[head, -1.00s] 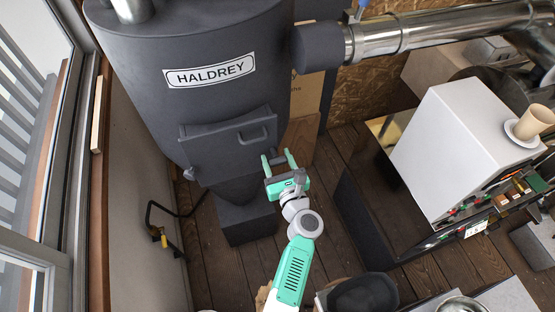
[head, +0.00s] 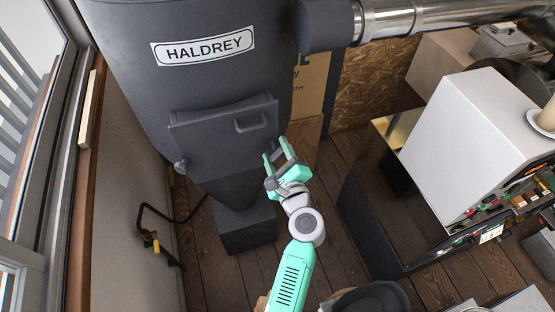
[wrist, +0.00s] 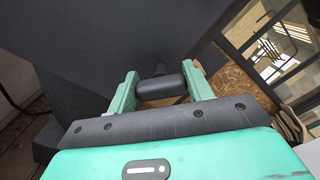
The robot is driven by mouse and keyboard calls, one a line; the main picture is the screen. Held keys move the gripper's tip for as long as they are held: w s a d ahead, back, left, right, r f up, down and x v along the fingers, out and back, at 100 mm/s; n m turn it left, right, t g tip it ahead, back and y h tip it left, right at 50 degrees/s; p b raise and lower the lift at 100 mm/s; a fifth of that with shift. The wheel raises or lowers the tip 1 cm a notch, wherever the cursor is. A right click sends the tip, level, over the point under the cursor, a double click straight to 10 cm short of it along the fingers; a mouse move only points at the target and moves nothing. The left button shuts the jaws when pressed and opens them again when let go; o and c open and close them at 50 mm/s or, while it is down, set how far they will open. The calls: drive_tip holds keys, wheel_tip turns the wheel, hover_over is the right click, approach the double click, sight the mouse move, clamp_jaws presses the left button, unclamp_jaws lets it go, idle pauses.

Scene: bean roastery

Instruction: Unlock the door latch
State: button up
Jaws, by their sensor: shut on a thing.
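The dark grey door (head: 205,140) is on the lower front of the large dark drum marked HALDREY and looks closed. The latch is at the door's lower right corner, mostly hidden by my gripper in the head view. In the wrist view the latch (wrist: 161,88) shows as a short dark cylinder lying across between my two green fingers. My gripper (head: 277,152) is at that corner, with one finger at each end of the cylinder, shut on it. It also shows in the wrist view (wrist: 165,84).
A white machine (head: 470,140) on a dark glossy cabinet stands to the right. A black bent pipe with a yellow valve (head: 150,238) is on the left wall. A dark block (head: 244,225) sits below the drum. Wooden floor is clear between drum and cabinet.

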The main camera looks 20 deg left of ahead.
drive_tip(key=n+b, duration=0.5)
drive_tip(key=shift+f, duration=0.4)
drive_tip(key=shift+r+n+b, duration=0.1)
drive_tip(key=shift+n+b, duration=1.2)
drive_tip(key=shift+n, duration=0.1)
drive_tip(key=shift+r+n, duration=0.1)
drive_tip(key=shift+n, duration=0.2)
drive_tip(key=o, duration=1)
drive_tip(key=shift+s, duration=0.1)
drive_tip(key=v, duration=0.7)
drive_tip(key=shift+s+d, duration=0.25)
